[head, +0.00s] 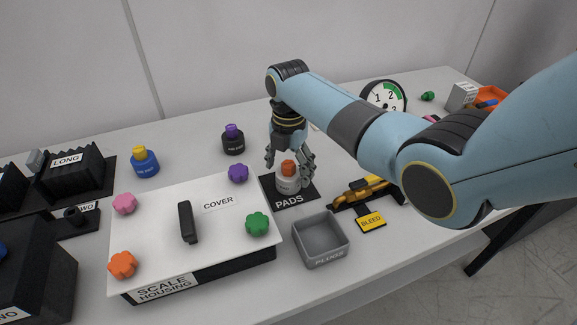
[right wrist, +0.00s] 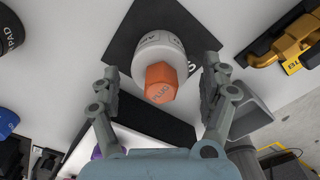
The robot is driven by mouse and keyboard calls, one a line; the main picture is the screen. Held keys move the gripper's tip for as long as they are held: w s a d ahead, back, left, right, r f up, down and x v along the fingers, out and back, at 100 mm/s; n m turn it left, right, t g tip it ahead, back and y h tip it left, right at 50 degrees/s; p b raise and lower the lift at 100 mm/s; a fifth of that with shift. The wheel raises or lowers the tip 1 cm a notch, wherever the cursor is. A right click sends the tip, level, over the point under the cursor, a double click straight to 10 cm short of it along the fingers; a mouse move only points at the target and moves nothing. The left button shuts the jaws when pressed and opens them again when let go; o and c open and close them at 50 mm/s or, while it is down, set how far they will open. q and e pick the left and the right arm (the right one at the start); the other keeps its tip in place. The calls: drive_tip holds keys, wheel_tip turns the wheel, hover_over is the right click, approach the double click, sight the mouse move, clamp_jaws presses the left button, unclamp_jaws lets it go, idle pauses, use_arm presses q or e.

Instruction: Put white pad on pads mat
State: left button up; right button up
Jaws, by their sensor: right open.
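The white pad, a round white piece with an orange hexagonal knob, stands upright on the black pads mat (head: 301,199). The pad (head: 288,184) is partly covered by my fingers in the head view. In the right wrist view the white pad (right wrist: 151,47) is seen from above, with the pads mat (right wrist: 192,22) beneath and around it. My right gripper (head: 289,171) is above the pad. Its fingers (right wrist: 160,85) are spread, one on each side of the orange knob, with gaps between. My left gripper is not in view.
The white scale housing cover (head: 160,215) with coloured knobs lies left of the mat. A grey plugs bin (head: 320,240) stands in front. A yellow-handled bleed valve (head: 362,190) is at right. Blue (head: 145,164) and black (head: 233,141) pads stand behind the cover.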

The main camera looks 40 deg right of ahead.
wheel_tip(320, 180, up, 12)
drive_tip(key=shift+r, duration=0.15)
idle(0.3)
idle(0.7)
